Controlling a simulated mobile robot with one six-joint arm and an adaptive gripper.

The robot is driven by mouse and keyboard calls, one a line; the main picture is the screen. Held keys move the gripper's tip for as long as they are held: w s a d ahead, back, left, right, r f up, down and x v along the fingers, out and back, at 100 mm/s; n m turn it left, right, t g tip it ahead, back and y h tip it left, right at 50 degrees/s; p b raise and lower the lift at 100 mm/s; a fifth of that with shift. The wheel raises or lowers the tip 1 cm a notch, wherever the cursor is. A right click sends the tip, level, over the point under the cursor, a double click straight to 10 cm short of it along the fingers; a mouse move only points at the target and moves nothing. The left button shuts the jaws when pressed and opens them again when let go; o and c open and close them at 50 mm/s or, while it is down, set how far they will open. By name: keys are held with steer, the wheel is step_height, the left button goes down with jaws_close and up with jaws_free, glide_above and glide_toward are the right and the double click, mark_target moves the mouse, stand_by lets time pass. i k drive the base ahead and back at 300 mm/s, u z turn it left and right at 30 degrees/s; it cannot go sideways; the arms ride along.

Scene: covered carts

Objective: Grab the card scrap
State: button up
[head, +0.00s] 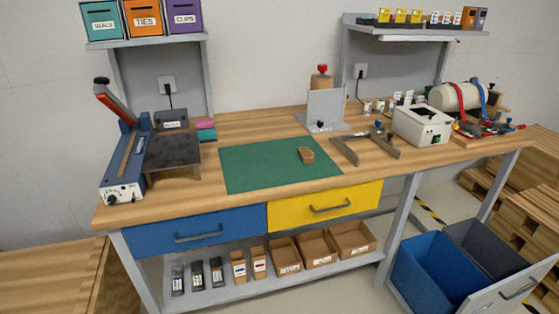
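A small brown piece (306,155) lies on the green cutting mat (250,174), near its right side. Its colour fits card, but it is too small to tell for sure that it is the card scrap. It lies apart from the things around it, and nothing covers it. The mat is flat on the wooden workbench (205,200), towards its front edge. My gripper is not in view.
A grey forked fixture (365,148), an upright grey plate (325,108) and a white box-shaped device (421,125) stand right of or behind the mat. Blue and grey bins (432,268) stand below right.

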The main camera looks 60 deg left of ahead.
mark_target(306, 155)
steer(key=k, duration=1.15)
steer(key=u, duration=2)
steer(key=i, duration=1)
steer(key=u, duration=0.05)
